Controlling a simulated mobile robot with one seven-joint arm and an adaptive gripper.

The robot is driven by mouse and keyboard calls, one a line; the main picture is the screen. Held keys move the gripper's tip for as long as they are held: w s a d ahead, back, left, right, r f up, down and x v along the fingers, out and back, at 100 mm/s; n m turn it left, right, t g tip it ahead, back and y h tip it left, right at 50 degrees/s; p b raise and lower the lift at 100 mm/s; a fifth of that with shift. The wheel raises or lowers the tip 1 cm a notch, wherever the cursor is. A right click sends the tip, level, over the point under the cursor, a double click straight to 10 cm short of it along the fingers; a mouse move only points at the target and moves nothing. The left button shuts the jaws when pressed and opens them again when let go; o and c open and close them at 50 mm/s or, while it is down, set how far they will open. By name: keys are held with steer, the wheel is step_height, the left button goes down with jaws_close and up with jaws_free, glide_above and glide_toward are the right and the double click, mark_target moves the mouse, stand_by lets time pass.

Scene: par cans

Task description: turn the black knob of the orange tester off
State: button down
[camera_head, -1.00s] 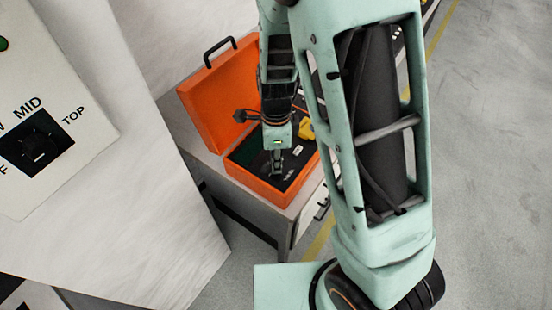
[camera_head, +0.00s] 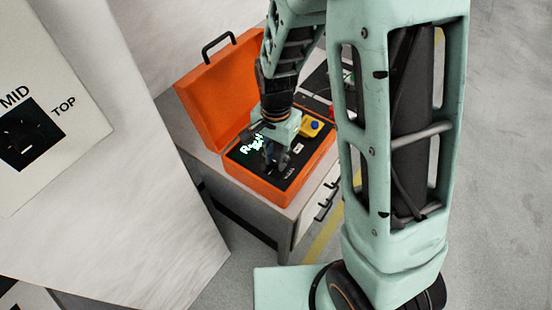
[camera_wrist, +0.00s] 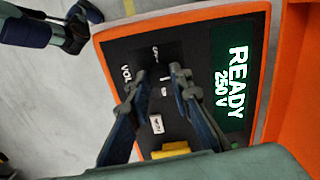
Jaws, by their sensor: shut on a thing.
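The orange tester (camera_head: 270,200) stands open on a bench in the head view, its lid raised at the back left. Its black panel fills much of the wrist view (camera_wrist: 200,45). The panel's screen (camera_wrist: 237,85) is lit and reads READY 250 V. My gripper (camera_wrist: 155,80) reaches down to the panel, its two fingers on either side of the black knob (camera_wrist: 157,73), shut on it. The knob is dark on dark, so its exact pointer direction is hard to tell. In the head view my gripper (camera_head: 275,160) hides the knob.
A yellow block with a blue button (camera_head: 311,127) sits on the panel near my gripper. The raised lid (camera_head: 222,95) stands close to the left of my wrist. A white panel with a MID/TOP switch (camera_head: 30,140) is at the left. Open floor lies at the right.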

mark_target(276, 162)
steer(key=n+b, duration=0.1)
steer(key=n, duration=0.3)
steer(key=shift+n, duration=0.3)
steer(key=n, duration=0.4)
steer(key=shift+n+b, duration=0.3)
steer(key=shift+b, duration=0.1)
steer(key=n, duration=0.4)
steer(key=shift+n+p, duration=0.4)
steer(key=shift+n, duration=1.5)
steer(key=c, duration=1.7)
jaws_free()
steer(key=shift+c, duration=0.2)
step_height(276, 162, up, 12)
